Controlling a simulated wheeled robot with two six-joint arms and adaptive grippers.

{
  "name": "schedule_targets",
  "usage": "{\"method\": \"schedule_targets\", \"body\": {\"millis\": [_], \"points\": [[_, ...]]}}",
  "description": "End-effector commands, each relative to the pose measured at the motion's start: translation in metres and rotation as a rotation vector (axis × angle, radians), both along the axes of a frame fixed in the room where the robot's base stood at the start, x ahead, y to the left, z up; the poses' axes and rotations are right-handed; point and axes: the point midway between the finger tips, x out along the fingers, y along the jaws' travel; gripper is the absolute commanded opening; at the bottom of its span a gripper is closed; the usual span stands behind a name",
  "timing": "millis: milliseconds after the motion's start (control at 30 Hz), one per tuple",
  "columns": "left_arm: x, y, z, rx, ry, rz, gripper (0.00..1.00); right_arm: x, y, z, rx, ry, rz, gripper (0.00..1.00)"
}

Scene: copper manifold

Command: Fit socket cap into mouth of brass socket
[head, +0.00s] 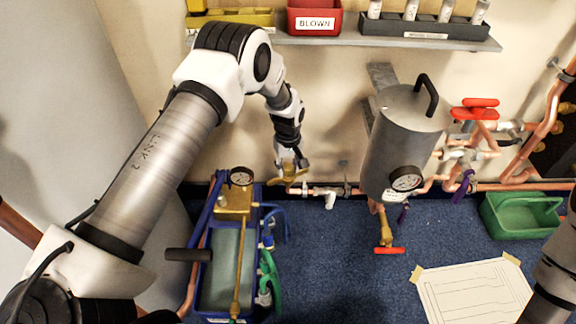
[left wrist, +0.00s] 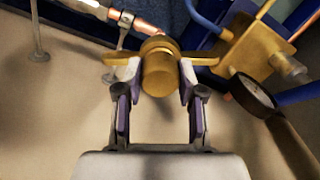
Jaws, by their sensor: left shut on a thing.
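My left gripper (head: 290,168) is low by the wall, at the left end of the copper pipe run. In the left wrist view my left gripper (left wrist: 158,92) has its fingers on both sides of the brass socket cap (left wrist: 159,78), a round plug with a lug on each side. The cap also shows small in the head view (head: 291,180). A brass ring, seemingly the brass socket (left wrist: 155,45), lies right behind the cap at the end of a copper pipe. The cap hides the socket's mouth, so I cannot tell how deep it sits. My right gripper is out of view.
A blue crate (head: 198,265) with a brass pump and gauge stands left of the pipe end. A grey tank (head: 402,145) with a gauge hangs to the right. A shelf (head: 340,38) with bins is above. A green bin (head: 522,215) and paper drawing (head: 475,295) lie right.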

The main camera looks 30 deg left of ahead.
Motion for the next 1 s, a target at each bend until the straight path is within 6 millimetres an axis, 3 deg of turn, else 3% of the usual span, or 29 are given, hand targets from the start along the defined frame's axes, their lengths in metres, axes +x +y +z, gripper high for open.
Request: {"method": "schedule_targets", "body": {"millis": [567, 600, 667, 1000], "points": [[-0.0001, -0.0001, -0.0069, 0.000, 0.000, 0.000, 0.03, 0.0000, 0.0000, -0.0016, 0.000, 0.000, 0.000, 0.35], [0.0001, -0.0001, -0.0068, 0.000, 0.000, 0.000, 0.49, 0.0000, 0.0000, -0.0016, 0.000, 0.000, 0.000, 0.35], [-0.0001, -0.0001, -0.0068, 0.000, 0.000, 0.000, 0.68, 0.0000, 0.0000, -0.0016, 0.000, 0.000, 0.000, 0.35], [0.0002, -0.0001, -0.0036, 0.000, 0.000, 0.000, 0.68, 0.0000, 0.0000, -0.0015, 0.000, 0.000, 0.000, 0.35]]}}
